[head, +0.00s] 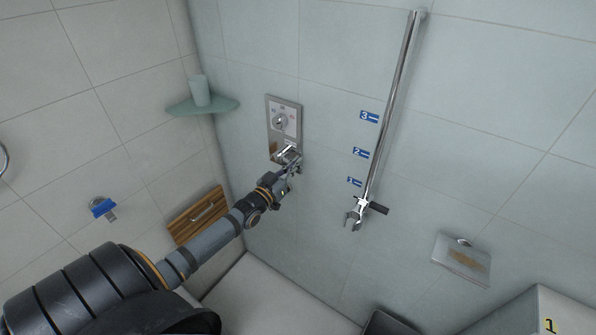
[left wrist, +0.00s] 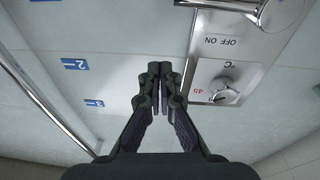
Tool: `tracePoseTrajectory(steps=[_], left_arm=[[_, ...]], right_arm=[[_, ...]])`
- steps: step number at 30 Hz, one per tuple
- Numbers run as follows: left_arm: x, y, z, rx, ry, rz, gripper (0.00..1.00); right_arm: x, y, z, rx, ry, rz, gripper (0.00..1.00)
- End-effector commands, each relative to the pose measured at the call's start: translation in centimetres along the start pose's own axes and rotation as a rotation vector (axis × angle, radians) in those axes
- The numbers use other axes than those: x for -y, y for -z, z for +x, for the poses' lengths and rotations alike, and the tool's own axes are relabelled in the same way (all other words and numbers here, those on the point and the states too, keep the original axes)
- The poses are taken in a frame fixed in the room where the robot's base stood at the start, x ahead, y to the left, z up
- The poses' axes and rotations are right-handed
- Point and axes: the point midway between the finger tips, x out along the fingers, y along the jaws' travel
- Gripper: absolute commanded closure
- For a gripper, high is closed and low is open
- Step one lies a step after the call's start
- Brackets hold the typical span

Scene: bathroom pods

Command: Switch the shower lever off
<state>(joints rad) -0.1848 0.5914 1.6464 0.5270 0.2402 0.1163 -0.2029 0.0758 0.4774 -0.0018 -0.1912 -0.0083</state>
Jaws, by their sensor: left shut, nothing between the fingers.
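The shower control is a metal plate (head: 272,125) on the wall in the head view, with a round dial (head: 280,121) and a chrome lever (head: 287,154) at its lower end. In the left wrist view the plate (left wrist: 208,62) appears upside down, with the "OFF ON" marking, the temperature dial (left wrist: 222,92) and part of the chrome lever (left wrist: 225,5) at the top edge. My left gripper (head: 294,170) is just below the lever. Its fingers (left wrist: 160,68) are closed together with nothing between them, and a gap shows between them and the lever. My right gripper is not visible.
A chrome rail (head: 390,105) with a holder (head: 356,213) stands right of the control, beside blue number labels (head: 361,152). A corner shelf (head: 180,106) with a cup (head: 199,90) is at left. A wooden panel (head: 188,224) and soap dish (head: 462,262) are lower.

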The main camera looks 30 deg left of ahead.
Motion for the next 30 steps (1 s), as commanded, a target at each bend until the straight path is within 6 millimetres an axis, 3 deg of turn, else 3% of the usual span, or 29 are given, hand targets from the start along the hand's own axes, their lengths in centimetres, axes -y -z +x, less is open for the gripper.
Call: tracePoseTrajectory(steps=[5,9,13,30], left_arm=[[-0.2,-0.5,2.9,-0.004,-0.004,0.010,1.00],[0.0,-2.7,1.9,0.000,-0.005,0.009,1.00],[0.1,-3.6,1.7,-0.002,-0.005,0.008,1.00],[0.1,-4.1,1.6,-0.004,-0.008,0.026,1.00]], right_arm=[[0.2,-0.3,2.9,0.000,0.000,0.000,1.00],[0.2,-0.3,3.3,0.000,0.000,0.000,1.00],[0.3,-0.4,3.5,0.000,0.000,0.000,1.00],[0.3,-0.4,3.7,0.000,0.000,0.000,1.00]])
